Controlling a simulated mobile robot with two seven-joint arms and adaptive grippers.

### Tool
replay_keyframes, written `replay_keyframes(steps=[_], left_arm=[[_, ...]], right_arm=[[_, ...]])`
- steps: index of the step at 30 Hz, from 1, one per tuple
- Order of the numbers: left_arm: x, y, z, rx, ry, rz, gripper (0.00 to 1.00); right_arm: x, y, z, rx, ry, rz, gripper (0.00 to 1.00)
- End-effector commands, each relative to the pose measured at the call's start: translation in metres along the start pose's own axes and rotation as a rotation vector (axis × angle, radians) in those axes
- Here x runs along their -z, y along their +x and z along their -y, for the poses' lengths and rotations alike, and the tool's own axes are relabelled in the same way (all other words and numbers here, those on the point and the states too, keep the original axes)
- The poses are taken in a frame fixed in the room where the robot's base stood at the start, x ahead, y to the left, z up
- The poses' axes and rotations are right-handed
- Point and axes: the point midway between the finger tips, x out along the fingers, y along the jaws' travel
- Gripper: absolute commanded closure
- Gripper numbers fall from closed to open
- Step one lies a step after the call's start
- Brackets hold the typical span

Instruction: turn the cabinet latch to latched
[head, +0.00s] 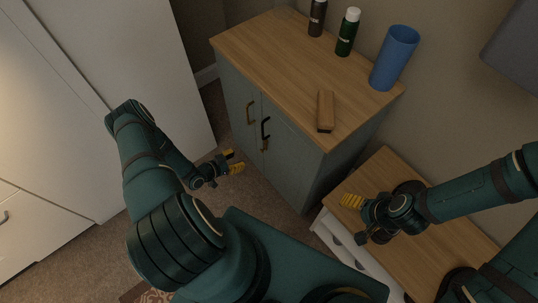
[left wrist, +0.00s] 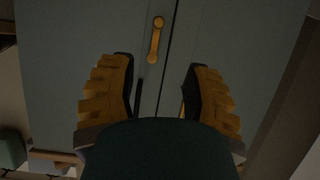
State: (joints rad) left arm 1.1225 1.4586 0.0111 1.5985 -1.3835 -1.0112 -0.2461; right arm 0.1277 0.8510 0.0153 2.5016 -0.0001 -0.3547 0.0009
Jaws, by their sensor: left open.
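The grey-green cabinet (head: 290,160) has two closed doors. The latch (head: 265,145) is a small brass lever on the door front, just below the handles near the seam. In the left wrist view the latch (left wrist: 156,40) has a round pivot at the top of the picture, and its arm runs down the picture, nearly in line with the seam. My left gripper (head: 234,162) is open and empty in front of the doors, apart from the latch. In the left wrist view its fingers (left wrist: 160,95) flank the seam. My right gripper (head: 352,203) hangs over the low wooden unit; its opening is unclear.
Two bar handles (head: 265,128) flank the seam. The wooden cabinet top holds two bottles (head: 346,32), a blue cup (head: 395,58) and a wooden block (head: 326,111). A low unit (head: 385,168) stands at right. Carpet is free before the doors; white furniture (head: 150,60) stands left.

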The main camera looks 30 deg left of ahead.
Motion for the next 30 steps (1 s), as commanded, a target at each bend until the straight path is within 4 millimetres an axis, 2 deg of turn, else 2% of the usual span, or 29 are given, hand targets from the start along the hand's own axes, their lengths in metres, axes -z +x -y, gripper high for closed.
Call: replay_keyframes(steps=[1, 4, 8, 24, 30], left_arm=[[-0.008, -0.007, 0.002, 0.003, 0.016, -0.014, 0.51], [-0.014, -0.012, 0.003, -0.001, 0.038, -0.033, 0.51], [-0.015, -0.004, 0.002, -0.004, 0.043, -0.037, 0.51], [-0.013, 0.095, 0.001, -0.005, 0.041, -0.034, 0.51], [-0.011, 0.118, 0.002, -0.004, 0.041, -0.034, 0.51]], right_arm=[[0.000, -0.001, 0.001, 0.000, -0.001, 0.001, 0.18], [0.000, -0.001, 0.001, 0.000, -0.001, 0.001, 0.18], [0.000, 0.001, 0.000, 0.001, -0.001, 0.000, 0.18], [0.002, 0.019, -0.007, 0.000, -0.002, -0.009, 0.18], [0.003, 0.024, -0.009, 0.000, -0.002, -0.012, 0.18]])
